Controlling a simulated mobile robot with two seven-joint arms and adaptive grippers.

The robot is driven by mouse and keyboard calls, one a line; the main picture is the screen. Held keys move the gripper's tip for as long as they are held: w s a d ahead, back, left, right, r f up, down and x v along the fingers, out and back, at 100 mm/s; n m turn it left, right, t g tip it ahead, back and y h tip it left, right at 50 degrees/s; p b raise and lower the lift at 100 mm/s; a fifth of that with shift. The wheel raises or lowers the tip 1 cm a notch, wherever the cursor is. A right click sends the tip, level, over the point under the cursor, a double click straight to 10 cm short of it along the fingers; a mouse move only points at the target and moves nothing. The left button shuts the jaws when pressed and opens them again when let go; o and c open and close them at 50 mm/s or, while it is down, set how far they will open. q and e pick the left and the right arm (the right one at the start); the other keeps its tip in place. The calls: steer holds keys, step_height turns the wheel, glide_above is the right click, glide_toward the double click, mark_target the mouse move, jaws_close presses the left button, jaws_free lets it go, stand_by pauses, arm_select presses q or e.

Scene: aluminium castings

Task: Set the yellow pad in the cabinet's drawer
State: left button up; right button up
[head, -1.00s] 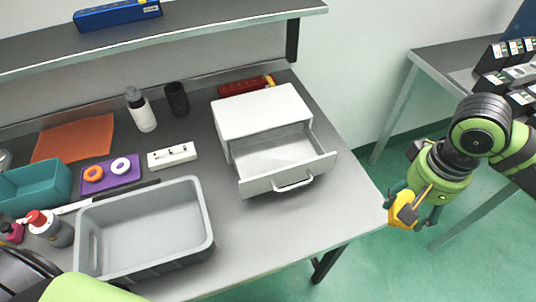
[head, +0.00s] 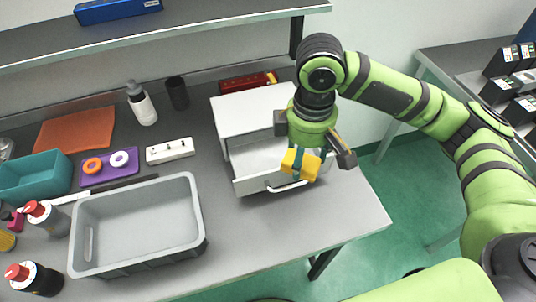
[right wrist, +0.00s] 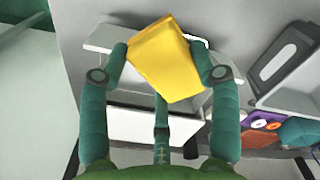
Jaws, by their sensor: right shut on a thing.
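The yellow pad (head: 301,164) is held in my right gripper (head: 300,158), above the front part of the open drawer. In the right wrist view the pad (right wrist: 165,62) sits between the fingers of the gripper (right wrist: 163,68). The white cabinet (head: 240,112) stands at the back right of the bench. Its drawer (head: 252,178) is pulled out, and the part of its inside that shows looks empty. My right gripper and arm hide the drawer's right part. My left gripper is out of the head view.
A grey tray (head: 200,225) stands left of the drawer. A white power strip (head: 170,151), a white bottle (head: 142,104) and a black cup (head: 177,93) are behind it. A red object (head: 245,83) lies behind the cabinet. The bench right of the drawer is clear.

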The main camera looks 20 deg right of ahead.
steer(key=n, duration=0.2)
steer(key=shift+a+r+n, duration=0.3)
steer(key=shift+n, duration=0.1)
steer(key=shift+r+n, duration=0.15)
steer(key=shift+n, duration=0.75)
steer(key=n, duration=0.3)
steer(key=shift+s+r+p, duration=0.1)
steer(key=shift+r+p, duration=0.1)
steer(key=shift+p, duration=0.1)
steer(key=shift+w+a+f+n, duration=0.2)
steer(key=shift+w+n, duration=0.1)
steer(key=shift+n, duration=0.1)
steer(key=p, duration=0.2)
glide_above(273, 155)
step_height(273, 155, down, 6)
steer(key=shift+f, duration=0.2)
step_height(273, 155, down, 4)
steer(key=shift+w+r+p, duration=0.1)
steer(key=shift+p, duration=0.7)
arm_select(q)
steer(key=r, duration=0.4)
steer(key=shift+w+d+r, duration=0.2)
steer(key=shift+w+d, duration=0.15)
arm_select(e)
steer(key=shift+f, duration=0.2)
steer(key=shift+f, duration=0.15)
